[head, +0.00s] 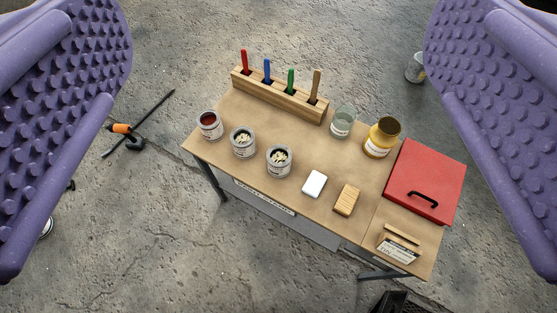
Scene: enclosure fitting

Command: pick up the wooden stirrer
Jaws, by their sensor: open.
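A tan wooden stirrer (316,84) stands upright in the right end of a wooden rack (275,98) at the back of the table. Its lower end is hidden in the rack's slot. A red (244,61), a blue (267,70) and a green handle (291,80) stand in the same rack to its left. My gripper (278,140) is open and empty, its two purple studded fingers at the left and right picture edges. The stirrer shows between them, far below and apart from both.
Several cans (243,144) line the table's (235,115) left and front side. A glass jar (342,121) and a yellow jar (378,146) stand right of the rack. A white block (314,184), a wooden block (346,200) and a red box (426,175) lie further right.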

